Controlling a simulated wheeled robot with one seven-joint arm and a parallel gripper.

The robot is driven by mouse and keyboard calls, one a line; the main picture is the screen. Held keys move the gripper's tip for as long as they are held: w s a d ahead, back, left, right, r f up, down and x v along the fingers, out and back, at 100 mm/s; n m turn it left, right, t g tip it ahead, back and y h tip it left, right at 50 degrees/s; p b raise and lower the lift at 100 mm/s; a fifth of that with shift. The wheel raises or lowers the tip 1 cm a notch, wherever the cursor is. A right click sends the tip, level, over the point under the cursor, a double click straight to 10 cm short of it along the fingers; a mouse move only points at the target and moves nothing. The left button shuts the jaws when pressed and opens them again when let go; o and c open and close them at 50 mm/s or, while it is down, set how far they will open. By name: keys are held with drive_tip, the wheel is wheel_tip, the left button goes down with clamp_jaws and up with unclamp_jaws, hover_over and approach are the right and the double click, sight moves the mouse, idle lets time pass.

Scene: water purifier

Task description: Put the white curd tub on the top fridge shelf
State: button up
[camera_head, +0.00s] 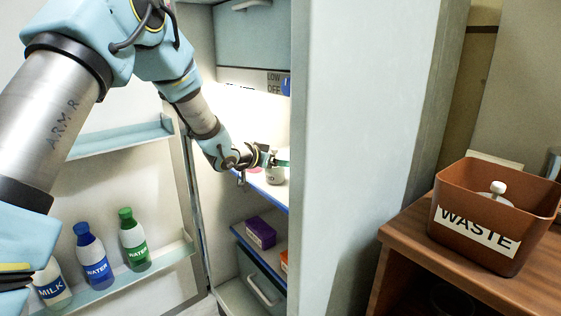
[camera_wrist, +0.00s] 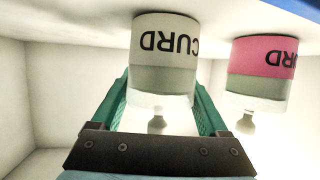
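The white curd tub (camera_wrist: 165,45) is between the two teal fingers of my gripper (camera_wrist: 165,95), which sit close along both sides of it. The wrist view is upside down, so the tub is upright, its knobbed lid toward the bottom of the picture. In the head view my gripper (camera_head: 280,163) reaches into the fridge at the top shelf (camera_head: 272,193), with the white tub (camera_head: 275,177) at its fingers. The tub's base is at or just above the shelf surface; I cannot tell which.
A pink curd tub (camera_wrist: 260,70) stands beside the white one; part of it shows in the head view (camera_head: 255,169). A purple box (camera_head: 261,233) is on the lower shelf. Bottles (camera_head: 134,240) stand in the open door. A brown waste bin (camera_head: 495,215) is outside, right.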

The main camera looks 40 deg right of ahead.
drive_tip(key=o, duration=0.3)
drive_tip(key=shift+a+r, duration=0.1)
drive_tip(key=shift+r, duration=0.1)
drive_tip(key=v, duration=1.1)
drive_tip(key=shift+a+r, duration=0.15)
drive_tip(key=shift+a, duration=0.2)
